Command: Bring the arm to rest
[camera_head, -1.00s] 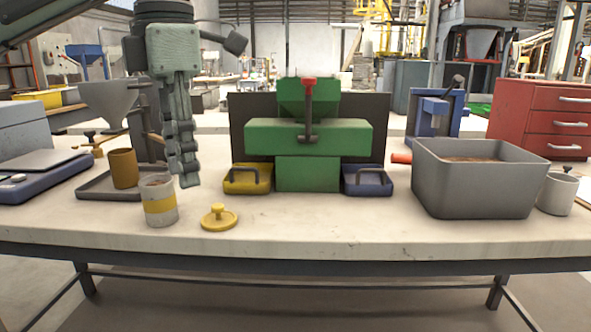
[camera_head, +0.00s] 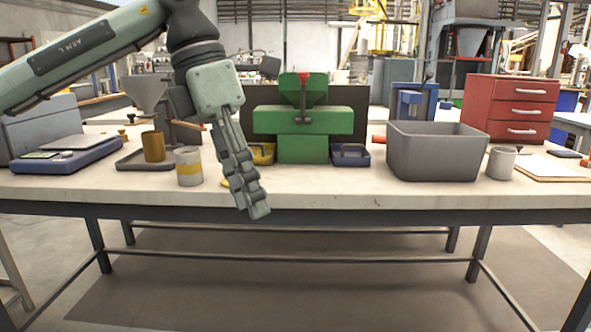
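My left gripper (camera_head: 258,210) hangs from my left arm (camera_head: 85,55), which comes in from the upper left. Its fingers point down and slightly right, in front of the table's front edge. They overlap from this side, so I cannot tell whether they are open or shut. No held thing shows at the fingertips. The gripper partly hides the yellow tray (camera_head: 262,153) and the yellow lid (camera_head: 225,183) behind it. My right gripper is not in view.
On the table (camera_head: 330,190) stand a green press (camera_head: 303,122), a blue tray (camera_head: 350,154), a grey bin (camera_head: 435,155), a white cup (camera_head: 501,163), a yellow-banded cup (camera_head: 188,168), a brown cup (camera_head: 153,146) and a scale (camera_head: 65,157). The floor in front is clear.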

